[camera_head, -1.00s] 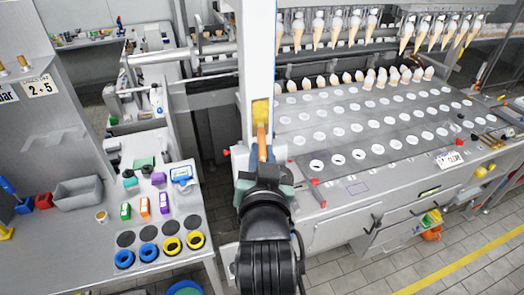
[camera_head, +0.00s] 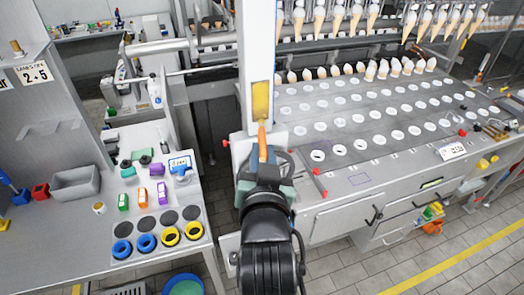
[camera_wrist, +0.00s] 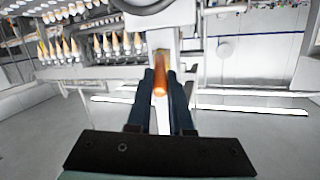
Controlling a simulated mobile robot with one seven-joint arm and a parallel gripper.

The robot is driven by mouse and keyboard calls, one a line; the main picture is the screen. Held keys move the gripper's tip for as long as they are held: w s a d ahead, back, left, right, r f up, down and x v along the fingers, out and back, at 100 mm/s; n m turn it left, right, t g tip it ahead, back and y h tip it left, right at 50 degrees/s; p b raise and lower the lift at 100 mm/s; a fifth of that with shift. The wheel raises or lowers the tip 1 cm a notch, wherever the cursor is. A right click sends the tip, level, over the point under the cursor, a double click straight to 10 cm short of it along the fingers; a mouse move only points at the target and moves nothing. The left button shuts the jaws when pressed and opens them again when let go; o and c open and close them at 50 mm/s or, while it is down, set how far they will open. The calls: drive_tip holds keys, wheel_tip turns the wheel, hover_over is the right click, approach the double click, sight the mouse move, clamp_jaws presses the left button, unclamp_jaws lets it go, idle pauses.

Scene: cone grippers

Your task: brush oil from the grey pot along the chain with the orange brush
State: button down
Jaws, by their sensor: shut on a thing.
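My gripper (camera_head: 262,152) is shut on the orange brush (camera_head: 262,135). In the wrist view my gripper's dark fingers (camera_wrist: 160,95) stand on both sides of the orange handle (camera_wrist: 160,76). The brush points away from me, towards a white upright post (camera_head: 257,50) with a yellow patch (camera_head: 260,100) on it. I cannot tell whether the brush touches the post, and its bristles are not clear. A small pale pot (camera_head: 99,208) stands on the left bench; I cannot tell whether it is the grey pot. I cannot make out the chain.
The cone machine (camera_head: 370,125) with rows of round holes fills the right, with cones (camera_head: 375,18) hanging above. The left bench (camera_head: 60,245) holds a grey bin (camera_head: 77,183), coloured bottles and rings (camera_head: 147,243). A blue-rimmed bucket (camera_head: 184,284) stands on the floor. Tiled floor is open at front right.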

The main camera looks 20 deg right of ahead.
drive_tip(key=shift+s+d, duration=0.1)
drive_tip(key=shift+s, duration=2.75)
drive_tip(key=s, duration=0.3)
drive_tip(key=shift+w, duration=0.2)
drive_tip(key=shift+w+p, duration=0.45)
drive_tip(key=shift+w, duration=3.9)
drive_tip(key=shift+r, duration=0.15)
